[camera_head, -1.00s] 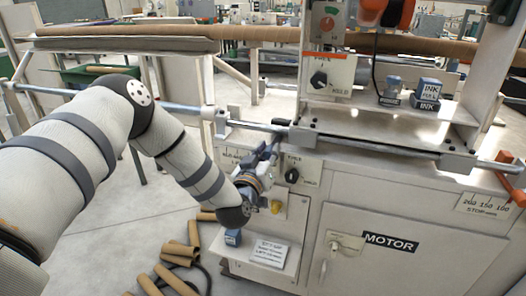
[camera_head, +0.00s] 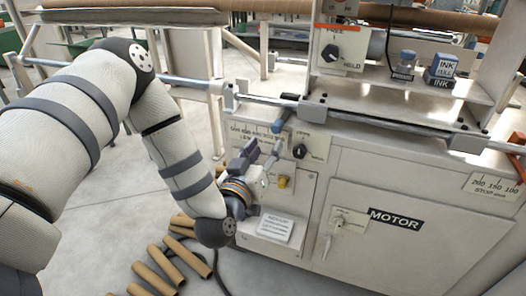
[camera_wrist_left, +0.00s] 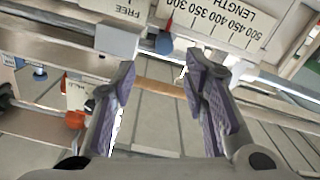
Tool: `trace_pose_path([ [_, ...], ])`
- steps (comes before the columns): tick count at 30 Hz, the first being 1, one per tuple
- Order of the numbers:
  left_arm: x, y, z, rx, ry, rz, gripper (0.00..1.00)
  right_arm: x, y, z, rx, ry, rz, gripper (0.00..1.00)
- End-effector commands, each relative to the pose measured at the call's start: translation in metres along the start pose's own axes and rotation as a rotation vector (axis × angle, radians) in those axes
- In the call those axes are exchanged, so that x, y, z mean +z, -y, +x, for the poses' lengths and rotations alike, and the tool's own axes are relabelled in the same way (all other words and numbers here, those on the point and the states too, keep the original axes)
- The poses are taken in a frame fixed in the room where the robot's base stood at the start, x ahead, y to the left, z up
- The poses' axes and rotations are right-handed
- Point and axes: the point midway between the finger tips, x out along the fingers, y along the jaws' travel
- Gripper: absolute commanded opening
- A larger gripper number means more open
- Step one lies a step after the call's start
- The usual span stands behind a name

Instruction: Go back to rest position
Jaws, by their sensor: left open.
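My left gripper (camera_head: 258,152) is open in front of the machine's white front panel, left of a black knob (camera_head: 299,151) and below the long metal rail. Its two purple-padded fingers point up. In the left wrist view the gripper (camera_wrist_left: 161,72) has its fingers wide apart with nothing between them. A length scale (camera_wrist_left: 225,25) shows beyond them. My right gripper is not in view.
The machine's rail (camera_head: 375,122) runs across above my left gripper. A yellow knob (camera_head: 284,182) and a white label plate (camera_head: 275,228) are close to my left wrist. Several cardboard tubes (camera_head: 153,278) lie on the floor. Open floor is at the left.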

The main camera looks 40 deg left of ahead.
Motion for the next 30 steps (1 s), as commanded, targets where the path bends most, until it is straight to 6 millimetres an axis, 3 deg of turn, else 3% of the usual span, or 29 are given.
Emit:
trace_pose_path([
  [4, 0.000, 0.000, -0.012, 0.001, 0.001, 0.001, 0.41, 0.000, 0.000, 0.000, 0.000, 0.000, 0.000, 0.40],
  [16, 0.000, 0.000, -0.013, 0.001, 0.001, 0.001, 0.41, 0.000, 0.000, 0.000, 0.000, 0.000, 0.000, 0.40],
  [18, 0.009, -0.003, -0.017, 0.009, 0.041, 0.007, 0.41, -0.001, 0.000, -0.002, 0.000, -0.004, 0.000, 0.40],
  [20, 0.032, -0.008, -0.029, 0.027, 0.140, 0.023, 0.41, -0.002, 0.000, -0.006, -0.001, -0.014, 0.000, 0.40],
  [23, 0.098, -0.014, -0.078, 0.066, 0.442, 0.071, 0.41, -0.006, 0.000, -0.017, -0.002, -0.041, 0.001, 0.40],
  [24, 0.125, -0.013, -0.107, 0.075, 0.586, 0.096, 0.41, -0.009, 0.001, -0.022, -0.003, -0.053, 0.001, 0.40],
  [26, 0.159, -0.007, -0.156, 0.076, 0.794, 0.136, 0.41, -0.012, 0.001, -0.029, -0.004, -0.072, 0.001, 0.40],
  [27, 0.177, 0.000, -0.191, 0.069, 0.929, 0.163, 0.41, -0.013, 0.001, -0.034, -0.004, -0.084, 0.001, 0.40],
  [30, 0.201, 0.025, -0.283, 0.028, 1.251, 0.240, 0.41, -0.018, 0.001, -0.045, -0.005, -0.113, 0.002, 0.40],
])
